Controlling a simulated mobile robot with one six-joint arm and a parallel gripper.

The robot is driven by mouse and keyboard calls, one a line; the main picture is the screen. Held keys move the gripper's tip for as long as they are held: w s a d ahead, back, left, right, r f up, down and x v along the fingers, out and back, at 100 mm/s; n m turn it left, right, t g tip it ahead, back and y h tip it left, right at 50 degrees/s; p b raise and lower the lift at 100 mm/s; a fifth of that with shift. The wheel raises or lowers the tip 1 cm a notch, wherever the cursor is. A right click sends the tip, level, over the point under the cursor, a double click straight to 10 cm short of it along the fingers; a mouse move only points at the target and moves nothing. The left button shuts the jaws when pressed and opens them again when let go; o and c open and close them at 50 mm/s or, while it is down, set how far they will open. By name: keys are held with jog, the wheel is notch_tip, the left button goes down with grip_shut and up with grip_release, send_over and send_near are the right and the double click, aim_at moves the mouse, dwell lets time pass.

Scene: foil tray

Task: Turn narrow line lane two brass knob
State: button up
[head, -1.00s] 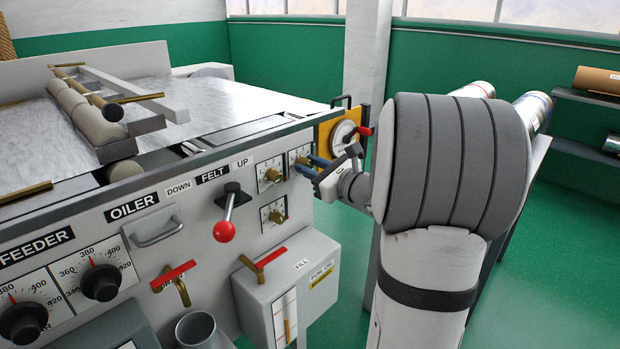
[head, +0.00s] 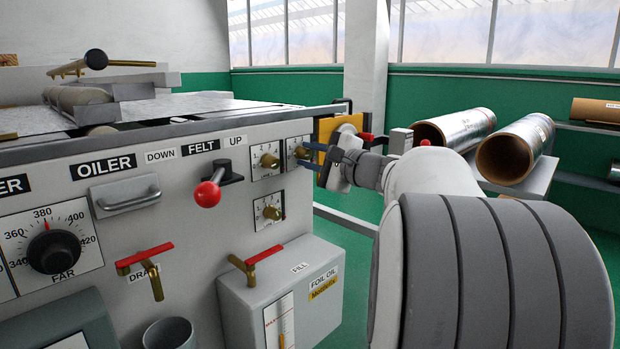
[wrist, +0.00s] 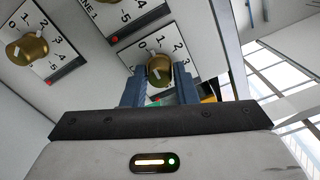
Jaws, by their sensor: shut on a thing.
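The brass knob (head: 299,152) on the upper right dial plate of the machine's front is in my gripper (head: 309,156). In the wrist view, my gripper (wrist: 159,88) has its two blue fingers on either side of this knob (wrist: 159,68), shut on it. The knob's dial shows numbers around it, partly hidden by the fingers. Its exact setting and the lane label cannot be read. A second brass knob (head: 267,160) sits on the plate to its left, and a third (head: 271,212) is below.
A red-balled lever (head: 207,194) sticks out left of the dials. A foil oil box (head: 255,285) with a red-handled valve juts out below. A yellow plate (head: 327,128) is just right of the gripper. Foil rolls (head: 455,128) lie behind my arm.

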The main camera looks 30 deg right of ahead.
jog(key=shift+f+n+b, duration=0.15)
jog(key=shift+n+b, duration=1.05)
jog(key=shift+b, duration=0.3)
jog(key=o, duration=1)
jog(key=shift+r, duration=0.2)
jog(key=p+v, duration=0.1)
jog(key=v, duration=0.7)
jog(key=shift+p, duration=0.35)
